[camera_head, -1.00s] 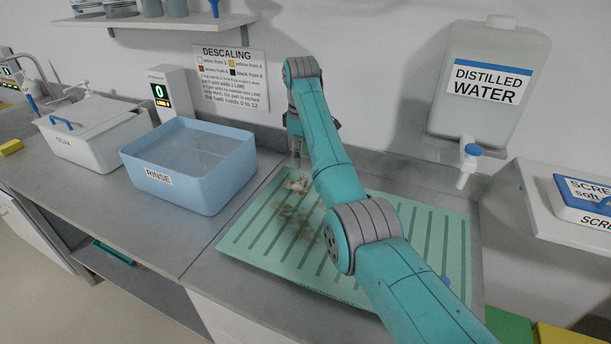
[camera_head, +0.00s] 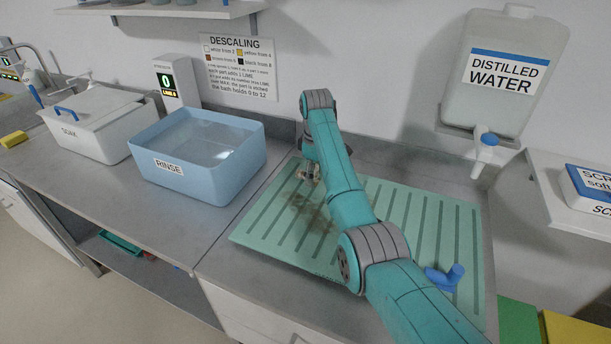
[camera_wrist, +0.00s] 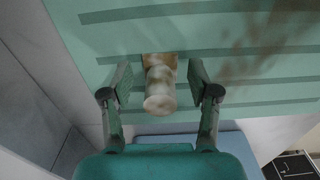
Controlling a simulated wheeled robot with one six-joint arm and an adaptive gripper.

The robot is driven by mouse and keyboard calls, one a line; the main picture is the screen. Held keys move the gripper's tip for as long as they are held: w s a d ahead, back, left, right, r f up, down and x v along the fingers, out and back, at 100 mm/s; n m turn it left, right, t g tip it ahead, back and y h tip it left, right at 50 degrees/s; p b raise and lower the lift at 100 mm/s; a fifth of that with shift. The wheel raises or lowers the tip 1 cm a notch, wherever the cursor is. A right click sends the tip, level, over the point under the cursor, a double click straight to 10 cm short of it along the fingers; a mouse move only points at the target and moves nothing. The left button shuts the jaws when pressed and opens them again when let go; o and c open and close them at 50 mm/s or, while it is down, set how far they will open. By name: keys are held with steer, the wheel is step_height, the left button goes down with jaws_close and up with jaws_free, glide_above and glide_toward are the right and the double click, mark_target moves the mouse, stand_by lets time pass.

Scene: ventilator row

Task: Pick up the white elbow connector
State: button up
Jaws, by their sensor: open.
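The white elbow connector (camera_wrist: 159,88) stands on the green ribbed mat (camera_head: 410,215), off-white with brownish stains. In the wrist view it lies between the two open fingers of my gripper (camera_wrist: 160,90), with a gap on each side. In the head view my gripper (camera_head: 311,172) is at the mat's back left, and my arm hides most of it and of the connector.
A blue rinse tub (camera_head: 215,175) stands left of the mat, with a white soak box (camera_head: 85,128) farther left. A blue fitting (camera_head: 445,277) lies at the mat's right front. A distilled water tank (camera_head: 497,75) hangs on the wall. Brown stains mark the mat.

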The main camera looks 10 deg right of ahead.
steer(key=shift+f, duration=0.2)
steer(key=shift+c, duration=0.2)
steer(key=c, duration=1)
steer(key=shift+r, duration=0.1)
